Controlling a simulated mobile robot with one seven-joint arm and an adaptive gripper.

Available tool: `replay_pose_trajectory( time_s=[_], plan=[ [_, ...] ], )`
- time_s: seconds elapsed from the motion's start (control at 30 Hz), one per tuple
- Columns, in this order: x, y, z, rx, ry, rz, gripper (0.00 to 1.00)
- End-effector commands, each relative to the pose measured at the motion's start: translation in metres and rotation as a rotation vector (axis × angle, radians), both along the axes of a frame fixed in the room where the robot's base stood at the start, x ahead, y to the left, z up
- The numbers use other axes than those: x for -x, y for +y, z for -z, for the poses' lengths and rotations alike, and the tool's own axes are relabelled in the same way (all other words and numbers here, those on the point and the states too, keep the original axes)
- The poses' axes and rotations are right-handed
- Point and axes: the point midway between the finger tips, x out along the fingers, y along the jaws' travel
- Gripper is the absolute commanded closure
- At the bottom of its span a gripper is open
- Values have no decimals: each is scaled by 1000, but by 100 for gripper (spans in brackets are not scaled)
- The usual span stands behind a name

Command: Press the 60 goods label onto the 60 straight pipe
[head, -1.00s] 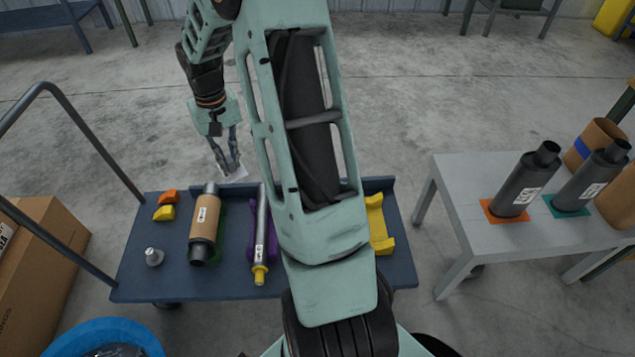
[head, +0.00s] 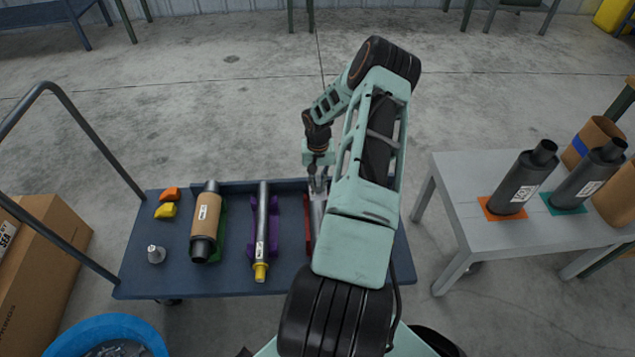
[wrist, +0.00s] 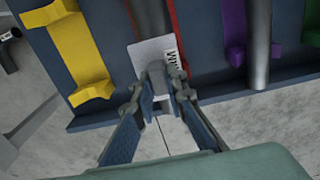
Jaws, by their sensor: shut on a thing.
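My gripper (head: 318,186) is shut on a white label (wrist: 148,52) with black print along one edge. In the wrist view the fingertips (wrist: 159,88) pinch the label's near edge, and a grey pad shows between them. The label lies over the end of a grey pipe (wrist: 150,20) in a red cradle (wrist: 177,25). This pipe (head: 318,214) is partly hidden by my arm in the head view. I cannot tell whether the label touches the pipe, and its number is too small to read.
A labelled silver pipe (head: 262,215) with a yellow end lies in a purple cradle (head: 249,232). A brown-wrapped muffler (head: 207,216) lies left of it. A yellow cradle (wrist: 76,45) is empty. Two dark mufflers stand on the grey table (head: 455,180) at right.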

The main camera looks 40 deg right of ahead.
Motion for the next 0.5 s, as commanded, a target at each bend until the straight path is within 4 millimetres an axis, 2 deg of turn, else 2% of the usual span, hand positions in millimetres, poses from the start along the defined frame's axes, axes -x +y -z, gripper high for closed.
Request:
replay_pose_trajectory(
  time_s=[0.5],
  plan=[
    [0,1,35,-2,1,0,98]
  ],
)
